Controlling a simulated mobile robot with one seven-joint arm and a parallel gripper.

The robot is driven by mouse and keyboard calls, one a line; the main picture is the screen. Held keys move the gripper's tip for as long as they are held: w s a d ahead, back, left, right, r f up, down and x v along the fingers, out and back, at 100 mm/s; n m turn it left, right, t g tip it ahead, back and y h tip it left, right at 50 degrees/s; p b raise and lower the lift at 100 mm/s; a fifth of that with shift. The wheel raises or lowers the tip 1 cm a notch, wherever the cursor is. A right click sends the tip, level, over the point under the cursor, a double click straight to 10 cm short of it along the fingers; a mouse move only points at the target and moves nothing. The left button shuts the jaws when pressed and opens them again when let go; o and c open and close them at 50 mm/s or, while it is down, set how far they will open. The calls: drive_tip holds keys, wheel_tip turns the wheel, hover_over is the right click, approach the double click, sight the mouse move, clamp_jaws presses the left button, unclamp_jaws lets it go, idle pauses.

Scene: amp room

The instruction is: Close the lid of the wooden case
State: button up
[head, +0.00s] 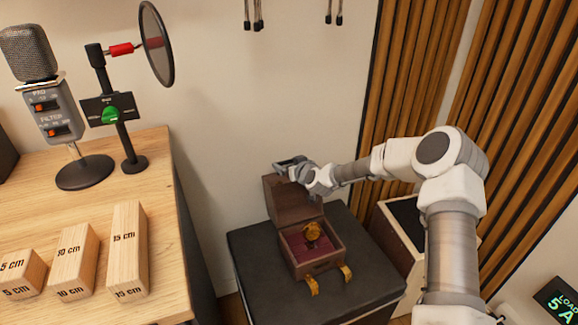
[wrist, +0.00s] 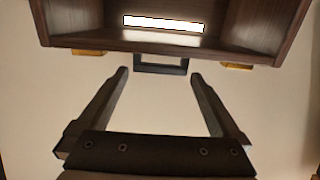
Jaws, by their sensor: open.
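The wooden case (head: 318,266) stands on a black block with its lid (head: 290,200) raised about upright. The case has a dark red lining and holds a round gold object (head: 312,233). My gripper (head: 283,166) is at the upper edge of the lid in the head view. In the wrist view my gripper (wrist: 159,75) is open, its fingers spread either side of a dark handle (wrist: 160,69) on the edge of the lid (wrist: 110,38). The handle is at the fingertips and not gripped; I cannot tell if they touch.
The black block (head: 262,288) has bare top around the case. A wooden table (head: 187,270) with labelled blocks (head: 128,250), a microphone (head: 30,55) and a round-screen stand (head: 157,45) is at left. A white wall and wooden slats (head: 405,75) are behind.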

drive_tip(key=shift+w+a+f, duration=0.15)
drive_tip(key=shift+w, duration=0.1)
clamp_jaws()
idle(0.5)
